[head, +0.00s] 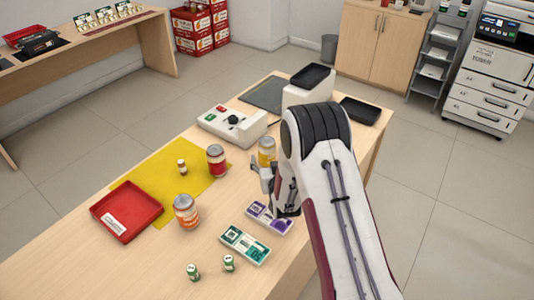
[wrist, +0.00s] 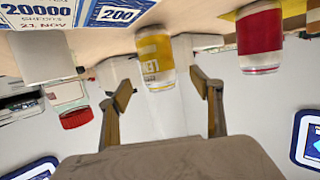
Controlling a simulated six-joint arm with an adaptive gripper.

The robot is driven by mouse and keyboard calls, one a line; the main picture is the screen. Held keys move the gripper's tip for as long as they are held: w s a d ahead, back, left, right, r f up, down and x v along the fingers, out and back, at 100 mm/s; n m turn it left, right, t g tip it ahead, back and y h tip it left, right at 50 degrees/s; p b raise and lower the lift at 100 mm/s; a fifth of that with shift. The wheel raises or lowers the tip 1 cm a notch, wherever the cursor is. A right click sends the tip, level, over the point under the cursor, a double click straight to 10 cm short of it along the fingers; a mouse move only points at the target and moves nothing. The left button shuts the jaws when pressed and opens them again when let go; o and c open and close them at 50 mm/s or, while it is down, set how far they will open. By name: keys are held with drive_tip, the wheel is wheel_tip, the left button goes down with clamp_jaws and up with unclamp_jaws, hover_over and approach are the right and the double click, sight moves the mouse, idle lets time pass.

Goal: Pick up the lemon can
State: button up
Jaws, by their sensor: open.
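The lemon can (head: 267,150) is a yellow can standing on the wooden counter, partly hidden behind my arm and gripper in the head view. My gripper (head: 264,178) is low over the counter on the near side of the can. In the wrist view, where the counter is at the top, the yellow can (wrist: 156,58) with part of its lettering showing appears between the two spread fingertips (wrist: 163,85). The gripper is open, and no finger visibly touches the can. How far the can is from the fingertips is hard to tell.
A red can (head: 216,160) stands left of the lemon can on a yellow mat (head: 150,174). A white device (head: 232,125) stands behind.

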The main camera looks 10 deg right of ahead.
drive_tip(key=shift+x, duration=1.3)
drive_tip(key=shift+d+f+x, duration=0.1)
drive_tip(key=shift+x, duration=1.2)
drive_tip(key=shift+d+f+x, duration=0.1)
drive_tip(key=shift+x, duration=1.2)
drive_tip(key=shift+s, duration=0.1)
drive_tip(key=c, duration=1.5)
